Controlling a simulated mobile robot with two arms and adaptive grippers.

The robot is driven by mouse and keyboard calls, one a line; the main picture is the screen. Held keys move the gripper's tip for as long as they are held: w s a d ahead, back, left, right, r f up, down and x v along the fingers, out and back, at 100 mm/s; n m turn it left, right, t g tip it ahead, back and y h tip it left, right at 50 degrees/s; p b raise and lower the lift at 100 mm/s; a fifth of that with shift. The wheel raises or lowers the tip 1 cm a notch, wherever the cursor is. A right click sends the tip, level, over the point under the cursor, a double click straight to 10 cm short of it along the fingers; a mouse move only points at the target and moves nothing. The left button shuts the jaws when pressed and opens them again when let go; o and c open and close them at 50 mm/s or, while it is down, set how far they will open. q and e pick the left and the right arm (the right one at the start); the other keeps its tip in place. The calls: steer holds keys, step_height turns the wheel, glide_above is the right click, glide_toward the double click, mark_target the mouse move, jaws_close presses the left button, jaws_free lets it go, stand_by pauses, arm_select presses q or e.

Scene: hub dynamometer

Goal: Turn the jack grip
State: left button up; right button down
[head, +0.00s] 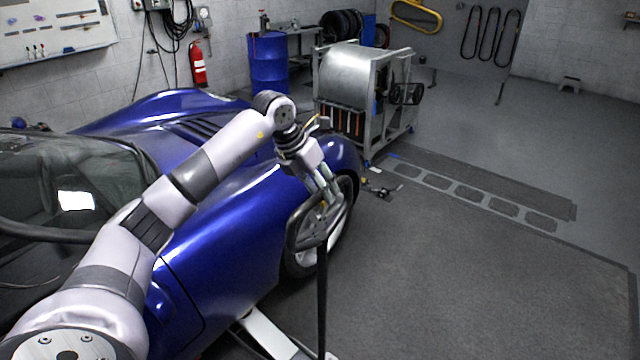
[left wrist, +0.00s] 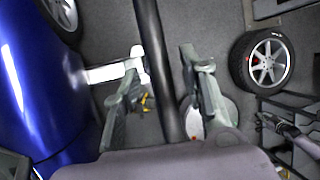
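The dark jack grip (head: 294,232) shows as a rounded shape at the top of a black upright handle (head: 322,300), beside the blue car's front wheel. My left gripper (head: 328,195) reaches down to it from above. In the left wrist view a black bar (left wrist: 158,65) runs between the two spread fingers of my left gripper (left wrist: 163,85). The fingers stand on either side of the bar. I see no clear grip on it. The white jack body (left wrist: 115,71) lies on the floor below.
The blue car (head: 235,215) stands close beside my left arm. A metal cart (head: 362,85) stands behind the car's nose.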

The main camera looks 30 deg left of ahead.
arm_select(q)
steer(key=shift+f, duration=0.1)
steer(key=shift+c, duration=0.3)
jaws_close()
stand_by(0.6)
